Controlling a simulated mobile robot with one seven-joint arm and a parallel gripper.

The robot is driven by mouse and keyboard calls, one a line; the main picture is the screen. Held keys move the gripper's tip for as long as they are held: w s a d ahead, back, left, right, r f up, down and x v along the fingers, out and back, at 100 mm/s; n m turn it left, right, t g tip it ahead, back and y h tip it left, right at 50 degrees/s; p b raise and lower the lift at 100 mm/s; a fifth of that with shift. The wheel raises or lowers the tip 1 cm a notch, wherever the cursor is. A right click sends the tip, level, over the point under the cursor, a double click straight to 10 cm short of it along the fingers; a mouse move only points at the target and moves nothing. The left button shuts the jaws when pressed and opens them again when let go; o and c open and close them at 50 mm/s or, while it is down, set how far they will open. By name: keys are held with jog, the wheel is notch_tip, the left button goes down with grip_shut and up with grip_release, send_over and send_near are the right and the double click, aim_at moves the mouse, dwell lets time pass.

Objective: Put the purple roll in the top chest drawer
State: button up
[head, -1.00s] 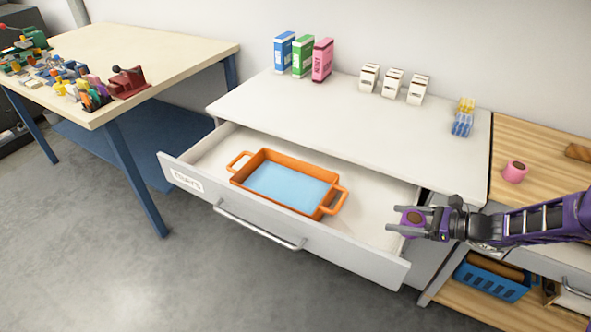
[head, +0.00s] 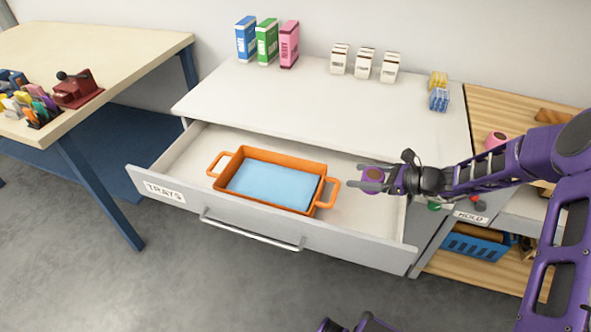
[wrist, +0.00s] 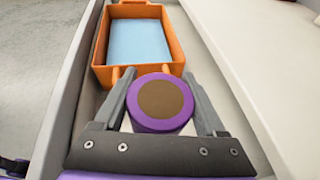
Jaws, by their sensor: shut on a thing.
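My gripper (head: 372,179) is shut on the purple roll (head: 374,187), which has a brown core. In the wrist view the roll (wrist: 160,103) sits between the two grey fingers. The top drawer (head: 365,231) of the white chest is pulled open and carries a "TRAYS" label. The roll is over the right part of this drawer, to the right of the orange tray; I cannot tell whether it touches the drawer floor. The orange tray (head: 285,157) has two handles and a light blue inside, and lies in the drawer's middle.
The chest top (head: 300,100) holds blue, green and pink boxes, several small white cartons and a yellow-and-blue pack. A wooden bench (head: 495,110) with a pink roll (head: 496,140) stands to the right. A workbench (head: 100,50) with a red tool (head: 76,92) stands left.

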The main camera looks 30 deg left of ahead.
notch_tip(320, 180, down, 10)
jog(key=shift+f+b, duration=0.1)
jog(key=shift+b, duration=0.5)
jog(key=shift+f+b, duration=0.45)
jog(key=shift+b, duration=0.1)
jog(key=shift+f, duration=0.1)
jog(key=o, duration=1.4)
